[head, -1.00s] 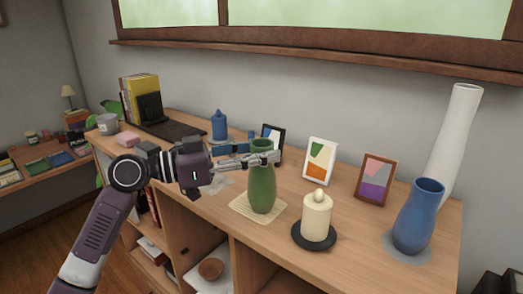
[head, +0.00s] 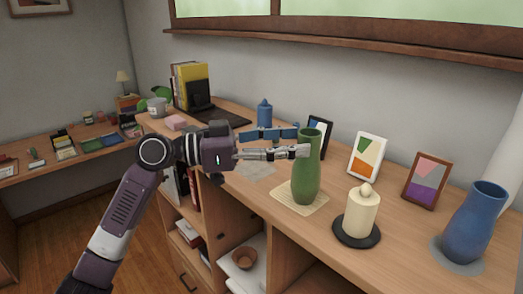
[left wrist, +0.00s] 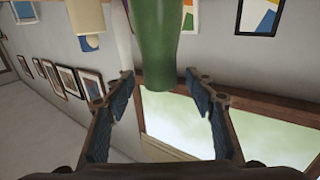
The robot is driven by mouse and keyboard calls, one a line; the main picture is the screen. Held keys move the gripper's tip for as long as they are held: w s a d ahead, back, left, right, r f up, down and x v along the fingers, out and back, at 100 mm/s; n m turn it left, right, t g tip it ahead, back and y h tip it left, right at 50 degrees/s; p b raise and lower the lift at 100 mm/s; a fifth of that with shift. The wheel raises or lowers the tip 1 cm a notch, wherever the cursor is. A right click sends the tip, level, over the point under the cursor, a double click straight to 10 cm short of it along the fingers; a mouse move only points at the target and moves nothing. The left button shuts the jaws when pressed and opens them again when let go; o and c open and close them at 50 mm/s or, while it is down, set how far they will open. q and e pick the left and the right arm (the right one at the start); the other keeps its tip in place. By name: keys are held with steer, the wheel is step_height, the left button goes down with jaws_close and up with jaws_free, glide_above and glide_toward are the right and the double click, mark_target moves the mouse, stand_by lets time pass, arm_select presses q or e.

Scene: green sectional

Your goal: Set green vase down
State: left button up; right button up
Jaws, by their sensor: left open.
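The green vase (head: 308,180) stands upright on a pale woven mat (head: 290,206) on the wooden cabinet top. My left gripper (head: 302,141) is open at the vase's upper part, reaching in from the left. One finger overlaps the vase in the head view; whether it touches cannot be told there. In the left wrist view the vase (left wrist: 165,35) shows at the top, beyond and between the two spread fingertips (left wrist: 160,78), with nothing held. My right gripper is not in view.
A cream candle (head: 360,213) on a dark dish stands right of the vase, with a blue vase (head: 474,225) farther right. Picture frames (head: 367,156) stand behind. A blue candle-like object (head: 265,113) and a laptop (head: 218,117) are on the left. The cabinet's front edge is near.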

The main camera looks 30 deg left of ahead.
arm_select(q)
steer(key=b+v, duration=0.2)
steer(key=v, duration=0.6)
steer(key=shift+b, duration=0.4)
